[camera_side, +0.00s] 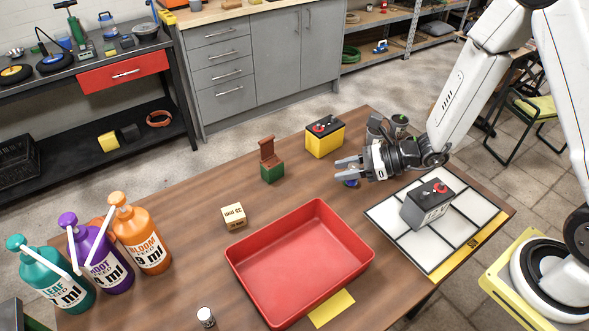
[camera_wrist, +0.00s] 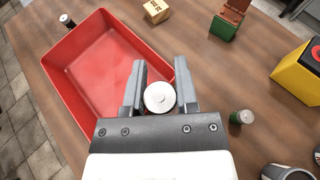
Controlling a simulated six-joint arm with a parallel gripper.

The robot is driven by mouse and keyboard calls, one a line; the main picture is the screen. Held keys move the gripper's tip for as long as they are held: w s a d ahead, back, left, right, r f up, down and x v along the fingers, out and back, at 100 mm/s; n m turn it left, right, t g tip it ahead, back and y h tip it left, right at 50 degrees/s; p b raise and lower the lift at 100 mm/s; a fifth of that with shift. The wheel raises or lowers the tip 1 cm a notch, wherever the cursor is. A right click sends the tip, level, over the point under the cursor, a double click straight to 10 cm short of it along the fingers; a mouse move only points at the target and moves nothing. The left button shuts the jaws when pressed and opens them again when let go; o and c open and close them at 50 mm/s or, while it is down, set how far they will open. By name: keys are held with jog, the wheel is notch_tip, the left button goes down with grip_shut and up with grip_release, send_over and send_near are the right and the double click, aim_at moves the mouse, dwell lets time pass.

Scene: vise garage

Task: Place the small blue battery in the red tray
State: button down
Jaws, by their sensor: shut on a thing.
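The red tray (camera_side: 300,262) lies empty on the wooden table, and it fills the left side of the wrist view (camera_wrist: 112,62). My gripper (camera_side: 340,168) is above the table, beyond the tray's far right corner. In the wrist view my gripper (camera_wrist: 160,65) is shut on a small cylinder with a pale round top and a centre nub, the battery (camera_wrist: 160,97). In the side view a bit of its blue side (camera_side: 351,183) shows just below the fingers; the fingers hide the rest. The battery is outside the tray.
A yellow-black battery (camera_side: 325,138), a green box (camera_side: 272,172) and a small carton (camera_side: 234,216) stand behind the tray. A dark battery (camera_side: 428,205) sits on a white-tiled mat (camera_side: 402,245) at right. Several bottles (camera_side: 95,260) stand at left.

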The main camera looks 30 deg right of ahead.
jog(key=s+a+n+g+y, duration=0.2)
jog(key=s+a+n+g, duration=0.7)
jog(key=s+n+g, duration=0.35)
jog(key=s+d+f+n+g+h, duration=0.2)
jog(key=s+d+n+g+h, duration=0.3)
jog(key=s+n+g+h, duration=0.75)
jog(key=w+d+r+n+t+h, duration=0.1)
jog(key=w+d+n+t+h, duration=0.2)
jog(key=w+n+t+h, duration=1.25)
jog(key=w+a+r+n+t+y, duration=0.5)
jog(key=a+n+t, duration=0.3)
jog(key=n+t, duration=0.3)
notch_tip(320, 180, down, 10)
jog(key=n+y, duration=0.1)
jog(key=shift+w+a+f+g, duration=0.2)
jog(key=shift+w+a+g, duration=0.05)
jog(key=shift+g, duration=0.1)
